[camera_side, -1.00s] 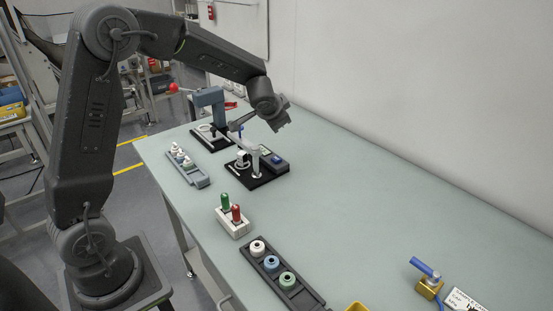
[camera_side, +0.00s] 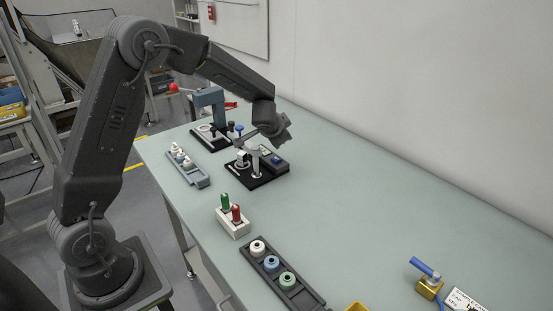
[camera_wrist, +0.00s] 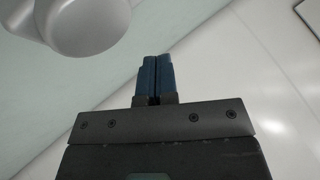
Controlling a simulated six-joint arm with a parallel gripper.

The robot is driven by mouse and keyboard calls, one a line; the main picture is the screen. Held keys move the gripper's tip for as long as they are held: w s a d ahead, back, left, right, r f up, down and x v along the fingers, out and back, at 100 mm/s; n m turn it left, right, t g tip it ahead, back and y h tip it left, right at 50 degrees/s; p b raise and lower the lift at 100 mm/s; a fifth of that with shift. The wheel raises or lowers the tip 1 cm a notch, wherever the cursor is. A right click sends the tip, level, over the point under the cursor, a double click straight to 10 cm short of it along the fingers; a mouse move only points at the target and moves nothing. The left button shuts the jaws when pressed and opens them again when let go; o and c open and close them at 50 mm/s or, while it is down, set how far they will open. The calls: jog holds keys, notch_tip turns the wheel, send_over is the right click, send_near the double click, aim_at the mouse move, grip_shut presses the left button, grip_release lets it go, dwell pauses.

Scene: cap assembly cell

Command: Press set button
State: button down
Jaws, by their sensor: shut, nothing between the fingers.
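A black-based fixture (camera_side: 240,177) stands on the bench with a pale upright clamp (camera_side: 254,160) on it. A small grey box with a blue button (camera_side: 277,159) sits on its right side. My gripper (camera_side: 288,146) is just above this box, pointing down, apart from the button as far as I can tell. In the wrist view its blue fingertips (camera_wrist: 155,64) are shut together with nothing between them. The button does not show clearly in the wrist view.
A grey press (camera_side: 210,100) with a red-knobbed lever stands behind the fixture. A grey tray of small parts (camera_side: 200,181), a white block with green and red pegs (camera_side: 230,228) and a dark tray of caps (camera_side: 254,261) stand nearer.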

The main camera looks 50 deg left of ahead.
aim_at(277, 160)
jog(key=shift+f, duration=2.25)
jog(key=shift+f, duration=0.1)
jog(key=shift+f, duration=0.3)
jog(key=shift+f, duration=0.3)
dwell(0.7)
jog(key=shift+s+f, duration=0.2)
jog(key=shift+f, duration=0.35)
dwell(0.6)
jog(key=shift+r, duration=0.95)
